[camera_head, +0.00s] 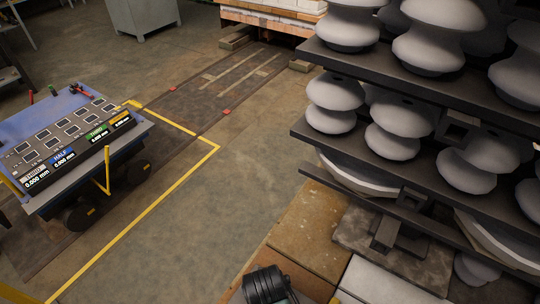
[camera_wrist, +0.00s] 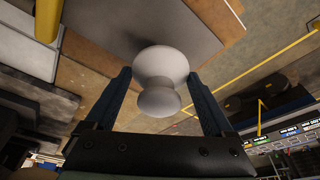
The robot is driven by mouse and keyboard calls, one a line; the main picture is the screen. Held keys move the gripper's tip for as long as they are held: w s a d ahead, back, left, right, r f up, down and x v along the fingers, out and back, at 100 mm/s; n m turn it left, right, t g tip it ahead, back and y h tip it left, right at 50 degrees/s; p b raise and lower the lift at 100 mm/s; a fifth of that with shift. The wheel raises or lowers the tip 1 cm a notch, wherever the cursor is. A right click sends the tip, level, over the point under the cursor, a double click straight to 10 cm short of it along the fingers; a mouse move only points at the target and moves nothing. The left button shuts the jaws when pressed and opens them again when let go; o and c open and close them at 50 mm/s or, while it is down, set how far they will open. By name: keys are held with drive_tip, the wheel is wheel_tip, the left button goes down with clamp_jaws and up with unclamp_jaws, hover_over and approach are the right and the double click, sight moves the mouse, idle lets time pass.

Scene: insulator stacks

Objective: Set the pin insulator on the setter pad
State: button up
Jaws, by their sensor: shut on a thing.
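A pale, two-lobed pin insulator (camera_wrist: 162,65) sits between the two dark fingers of my gripper (camera_wrist: 163,82) in the wrist view. The gripper is shut on it, with the wider lobe farther from the palm. In the head view, the held insulator and fingertips are out of sight. Flat brown slabs (camera_head: 312,213) and a pale slab (camera_head: 378,284) lie at the bottom of the head view. A grey flat slab (camera_wrist: 190,22) shows beyond the insulator in the wrist view. I cannot tell which slab is the setter pad.
Dark shelves (camera_head: 385,150) bearing several grey insulators (camera_head: 335,92) rise at the right, close above the slabs. A blue gauge cart (camera_head: 40,122) stands at the left. Open floor (camera_head: 190,225) marked with a yellow line lies between them.

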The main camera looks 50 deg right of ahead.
drive_tip(key=shift+f, duration=1.8)
drive_tip(key=shift+f, duration=0.2)
drive_tip(key=o, duration=1.5)
drive_tip(key=shift+r, duration=0.1)
drive_tip(key=p+v, duration=0.1)
drive_tip(key=v, duration=1.1)
drive_tip(key=shift+r, duration=0.15)
